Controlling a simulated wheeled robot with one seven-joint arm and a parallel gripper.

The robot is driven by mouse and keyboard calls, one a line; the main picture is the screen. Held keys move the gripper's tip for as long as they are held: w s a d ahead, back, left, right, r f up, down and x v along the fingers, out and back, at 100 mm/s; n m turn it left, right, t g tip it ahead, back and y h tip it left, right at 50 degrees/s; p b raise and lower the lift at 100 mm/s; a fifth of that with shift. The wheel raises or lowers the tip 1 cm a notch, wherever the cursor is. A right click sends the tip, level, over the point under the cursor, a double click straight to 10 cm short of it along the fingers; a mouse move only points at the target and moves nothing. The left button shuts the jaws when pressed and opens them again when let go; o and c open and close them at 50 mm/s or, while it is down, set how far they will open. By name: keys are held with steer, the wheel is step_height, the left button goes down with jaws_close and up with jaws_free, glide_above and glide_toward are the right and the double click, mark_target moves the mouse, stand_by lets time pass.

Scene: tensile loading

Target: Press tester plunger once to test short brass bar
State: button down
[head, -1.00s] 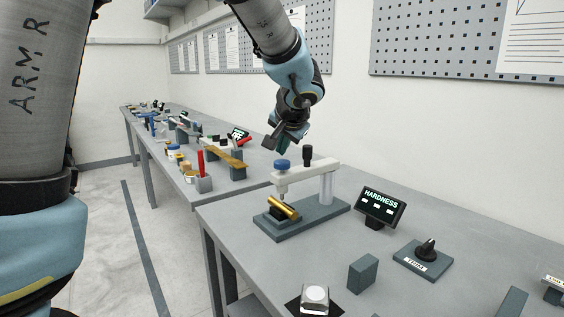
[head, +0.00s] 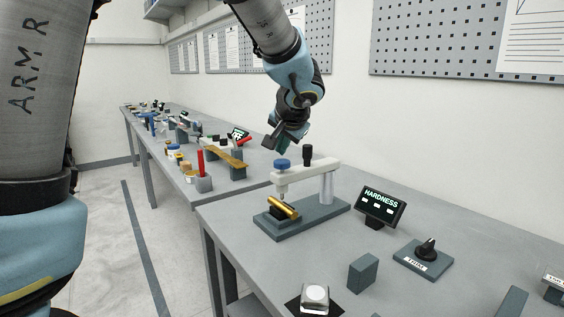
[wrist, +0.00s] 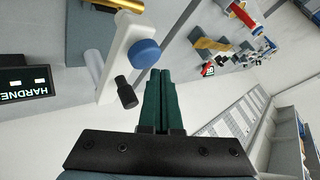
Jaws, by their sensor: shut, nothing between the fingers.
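The tester (head: 325,178) is a white arm on a post over a grey base, with a blue round knob (head: 282,163) on top at the arm's free end. A black knob (head: 308,152) stands further along the arm. A short brass bar (head: 284,208) lies on a dark rest below the blue knob. My gripper (head: 283,147) is above the tester, its green fingers shut and empty. In the wrist view the fingertips (wrist: 161,73) are beside the blue knob (wrist: 145,54), which they appear not to touch; the black knob (wrist: 125,92) is left of the fingers.
A display reading HARDNESS (head: 381,206) stands right of the tester. A dial on a labelled plate (head: 424,257), a grey block (head: 363,273) and a small device with a pale round top (head: 315,297) are nearer. Another cluttered bench (head: 180,160) lies behind at left.

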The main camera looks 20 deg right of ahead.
steer(key=shift+f+b, duration=1.25)
steer(key=shift+b, duration=0.3)
stand_by(0.9)
steer(key=shift+r, duration=0.1)
steer(key=shift+r+p, duration=0.75)
steer(key=shift+r, duration=0.4)
steer(key=shift+r, duration=0.1)
steer(key=shift+r+p, duration=1.6)
steer(key=shift+r, duration=0.85)
